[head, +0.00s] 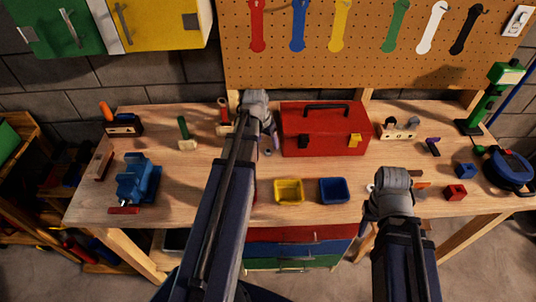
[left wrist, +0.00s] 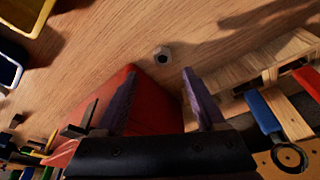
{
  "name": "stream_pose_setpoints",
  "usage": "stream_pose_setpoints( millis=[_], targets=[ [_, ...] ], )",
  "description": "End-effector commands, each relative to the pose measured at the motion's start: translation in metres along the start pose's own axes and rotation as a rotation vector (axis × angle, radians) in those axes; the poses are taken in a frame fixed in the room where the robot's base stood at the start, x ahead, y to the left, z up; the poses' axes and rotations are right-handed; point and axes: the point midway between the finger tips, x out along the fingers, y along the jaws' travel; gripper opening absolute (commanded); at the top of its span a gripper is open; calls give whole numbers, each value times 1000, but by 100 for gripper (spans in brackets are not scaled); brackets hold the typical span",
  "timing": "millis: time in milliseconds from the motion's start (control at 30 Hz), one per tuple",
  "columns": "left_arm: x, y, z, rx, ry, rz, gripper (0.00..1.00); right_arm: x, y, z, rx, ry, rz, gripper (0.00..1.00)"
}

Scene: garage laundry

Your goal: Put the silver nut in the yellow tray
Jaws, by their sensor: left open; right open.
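The silver nut (left wrist: 162,54) lies on the wooden bench, close to the corner of the red toolbox. In the head view it is a small grey spot (head: 268,152) just left of the toolbox. My left gripper (left wrist: 159,72) is open and empty, with the nut just beyond its fingertips in the wrist view. In the head view my left gripper (head: 256,103) is over the back of the bench, its fingers mostly hidden. The yellow tray (head: 289,203) stands at the front middle and looks empty. My right gripper (head: 384,190) is over the front right; its fingers are hard to see.
The red toolbox (head: 320,138) stands behind the trays. A blue tray (head: 334,202) is right of the yellow one. A blue vise (head: 138,180) is at the left. A red block (head: 456,192) and a blue block (head: 465,170) lie at the right.

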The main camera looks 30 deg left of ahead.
Motion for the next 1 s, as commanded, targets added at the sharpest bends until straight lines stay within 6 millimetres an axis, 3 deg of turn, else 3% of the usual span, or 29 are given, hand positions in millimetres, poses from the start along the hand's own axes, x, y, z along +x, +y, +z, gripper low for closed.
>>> stream_pose_setpoints(
  millis=[33, 367, 700, 1000],
  targets=[
    [8, 0, 1, 0, 0, 0, 72, 8, -1, 0, 0, 0, 0, 50],
    [16, -1, 2, -1, 1, 0, 72, 16, -2, -1, 0, 0, 0, 50],
    [56, -5, 6, -1, 1, 0, 72, 56, -5, -3, 1, 0, 0, 50],
    [58, -5, 5, -1, 1, 0, 72, 57, -6, -3, 1, 0, 0, 50]
  ],
)
